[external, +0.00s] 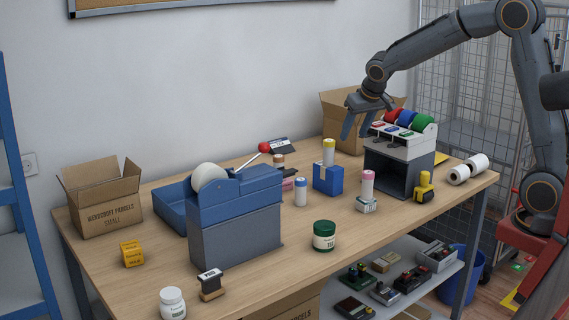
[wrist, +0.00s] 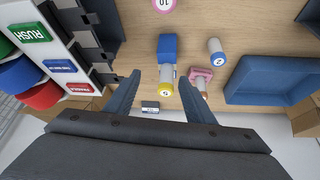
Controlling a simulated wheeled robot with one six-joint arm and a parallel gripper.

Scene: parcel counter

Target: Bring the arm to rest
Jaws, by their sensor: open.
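My gripper (external: 359,118) is open and empty. In the external view it hangs above the back right part of the table, just left of the white-and-grey dispenser (external: 400,140) with red, blue and green rolls. In the wrist view my gripper (wrist: 151,92) has its two blue-grey fingers spread apart, with nothing held between them. The arm reaches in from the right, raised and bent at the elbow.
The wooden table (external: 290,265) holds a large tape dispenser (external: 235,215), a blue tray (external: 172,207), a green jar (external: 324,236) and a small yellow stamp (external: 425,187). An open carton (external: 101,198) stands at left, another (external: 340,112) behind my gripper. White rolls (external: 468,169) lie at the right edge.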

